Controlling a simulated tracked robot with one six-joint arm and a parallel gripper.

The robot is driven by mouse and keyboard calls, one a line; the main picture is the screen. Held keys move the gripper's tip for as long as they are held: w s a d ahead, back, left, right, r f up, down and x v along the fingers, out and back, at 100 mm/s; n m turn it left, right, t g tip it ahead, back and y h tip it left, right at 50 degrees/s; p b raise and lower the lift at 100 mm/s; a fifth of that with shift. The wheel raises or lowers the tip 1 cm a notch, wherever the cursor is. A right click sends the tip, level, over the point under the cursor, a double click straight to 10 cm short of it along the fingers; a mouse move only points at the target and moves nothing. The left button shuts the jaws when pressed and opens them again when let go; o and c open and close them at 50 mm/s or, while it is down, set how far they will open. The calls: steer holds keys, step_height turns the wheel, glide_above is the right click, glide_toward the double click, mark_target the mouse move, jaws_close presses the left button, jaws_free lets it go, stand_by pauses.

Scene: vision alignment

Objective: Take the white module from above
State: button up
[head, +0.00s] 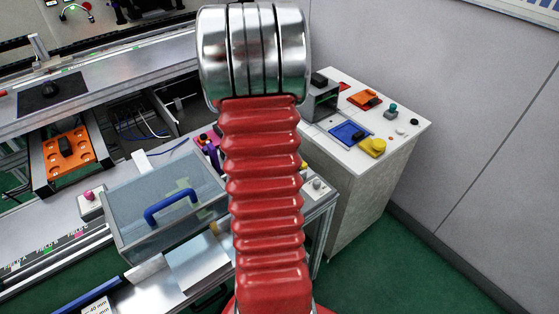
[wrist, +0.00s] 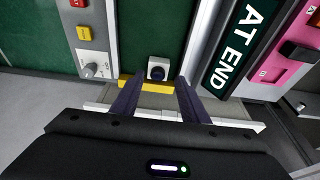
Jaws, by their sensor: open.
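No contact is visible, and I cannot tell the gap in depth. In the head view my red arm fills the middle; I cannot make out the gripper or the module there.
In the head view a clear box (head: 120,222) with a blue handle stands left of my arm. A white cabinet (head: 407,122) with coloured parts stands right.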

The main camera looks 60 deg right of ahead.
steer(key=shift+f, duration=0.1)
steer(key=shift+x, duration=2.5)
steer(key=shift+s, duration=0.15)
steer(key=shift+c, duration=0.6)
steer(key=c, duration=0.7)
step_height(320, 180, up, 10)
steer(key=shift+r, duration=0.1)
